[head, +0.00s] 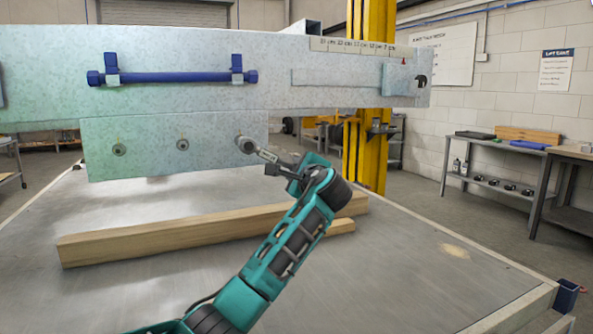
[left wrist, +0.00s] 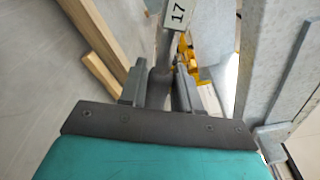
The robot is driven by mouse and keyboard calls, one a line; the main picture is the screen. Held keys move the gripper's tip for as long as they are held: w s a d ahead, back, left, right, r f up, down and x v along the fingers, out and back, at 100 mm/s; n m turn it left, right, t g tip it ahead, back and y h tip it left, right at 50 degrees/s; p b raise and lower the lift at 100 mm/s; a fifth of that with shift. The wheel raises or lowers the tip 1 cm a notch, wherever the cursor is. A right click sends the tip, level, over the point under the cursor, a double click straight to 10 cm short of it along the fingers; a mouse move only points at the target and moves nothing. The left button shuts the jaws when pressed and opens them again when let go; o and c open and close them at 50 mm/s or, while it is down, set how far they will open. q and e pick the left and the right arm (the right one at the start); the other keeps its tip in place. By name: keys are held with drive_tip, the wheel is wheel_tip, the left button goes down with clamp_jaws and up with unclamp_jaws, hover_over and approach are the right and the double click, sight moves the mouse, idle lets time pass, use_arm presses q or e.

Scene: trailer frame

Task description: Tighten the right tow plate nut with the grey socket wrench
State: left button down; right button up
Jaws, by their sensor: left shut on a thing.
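The tow plate (head: 150,165) is a pale metal plate hanging below the trailer beam. Its left nut (head: 119,150) and middle nut (head: 183,145) are in plain view in the head view. The grey socket wrench (head: 267,155) has its socket end at the plate's right nut position and hides that nut; whether it is fully seated I cannot tell. My left gripper (head: 297,178) is shut on the wrench, to the right of the plate. In the left wrist view the wrench shaft (left wrist: 162,88) lies between the fingers, with a "17" label beyond. My right gripper is out of view.
The trailer beam (head: 270,95) spans above, carrying a blue bar (head: 170,78) on clips. Wooden beams (head: 180,231) lie on the metal table (head: 400,270) below the plate. A yellow post (head: 370,165) stands behind. The table's front right is clear.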

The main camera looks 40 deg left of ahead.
use_arm(q)
drive_tip(key=shift+a+r, duration=0.15)
drive_tip(key=shift+p+x, duration=0.4)
drive_tip(key=shift+x, duration=0.45)
drive_tip(key=shift+a, duration=0.1)
drive_tip(key=c, duration=1.3)
unclamp_jaws()
drive_tip(key=shift+c, duration=0.2)
clamp_jaws()
